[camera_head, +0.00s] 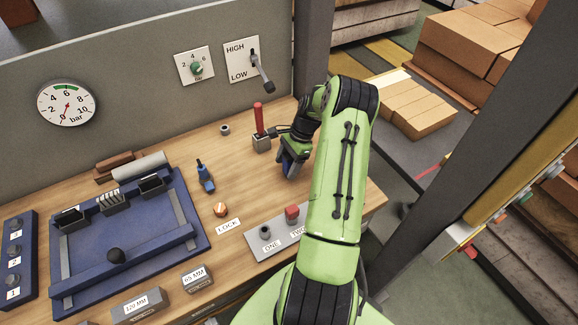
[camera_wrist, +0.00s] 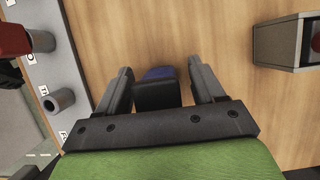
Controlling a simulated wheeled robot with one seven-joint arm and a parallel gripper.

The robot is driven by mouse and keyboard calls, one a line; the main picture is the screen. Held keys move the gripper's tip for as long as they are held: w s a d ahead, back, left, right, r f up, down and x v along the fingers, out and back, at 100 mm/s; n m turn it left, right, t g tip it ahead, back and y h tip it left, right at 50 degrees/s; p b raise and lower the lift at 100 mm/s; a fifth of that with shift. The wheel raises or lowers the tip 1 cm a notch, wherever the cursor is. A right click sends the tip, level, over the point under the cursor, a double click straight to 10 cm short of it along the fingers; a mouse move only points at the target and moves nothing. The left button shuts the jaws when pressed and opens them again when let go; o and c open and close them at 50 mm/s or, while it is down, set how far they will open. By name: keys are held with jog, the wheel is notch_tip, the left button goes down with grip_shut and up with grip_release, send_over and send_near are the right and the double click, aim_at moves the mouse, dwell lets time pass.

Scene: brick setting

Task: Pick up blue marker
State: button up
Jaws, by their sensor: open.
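My gripper (camera_wrist: 160,85) is open and points down at the tabletop. A blue and black object (camera_wrist: 157,88) stands between its two grey fingers in the wrist view, with a gap showing on each side. Its shape is foreshortened, so I cannot tell for sure that it is the blue marker. In the head view, a blue patch (camera_head: 289,163) shows at my gripper, partly hidden by the arm.
A metal block with a red handle (camera_head: 259,122) stands just left of my gripper in the head view. The ONE/TWO button panel (camera_head: 268,246) lies in front. A blue tray (camera_head: 190,212) fills the left side. A lever switch (camera_head: 262,72) juts from the back panel.

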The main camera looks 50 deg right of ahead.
jog(key=shift+f, duration=0.2)
jog(key=c, duration=1.1)
jog(key=shift+o, duration=0.2)
notch_tip(320, 180, up, 10)
jog(key=shift+r+p, duration=0.1)
jog(key=shift+p, duration=0.3)
